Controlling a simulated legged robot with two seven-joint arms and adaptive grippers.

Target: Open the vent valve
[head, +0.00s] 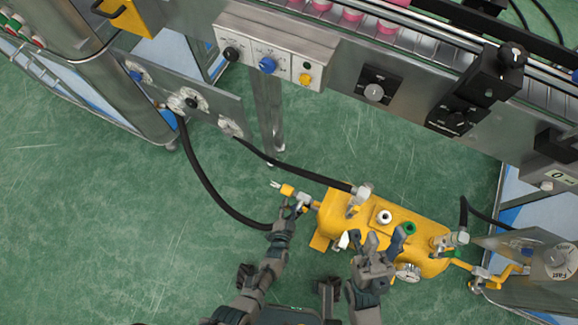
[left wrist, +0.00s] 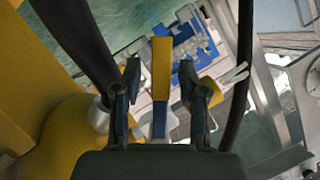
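A yellow tank (head: 345,208) lies below the machine in the head view. A yellow valve handle (head: 288,190) with metal fittings sticks out at its left end; I cannot tell for certain that it is the vent valve. My left gripper (head: 290,211) is just below this handle. In the left wrist view, the left gripper (left wrist: 160,108) is open, with a yellow bar (left wrist: 161,75), apparently the handle, between its fingers and visible gaps either side. My right gripper (head: 383,243) is open and empty over the tank's lower side, near a green knob (head: 409,228) and a pressure gauge (head: 407,272).
A black hose (head: 205,185) curves from the machine's panel towards my left gripper. Another hose (head: 300,173) runs to the tank's top fitting. A control box (head: 275,52) and conveyor (head: 400,35) stand above. The green floor (head: 90,210) is clear at left.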

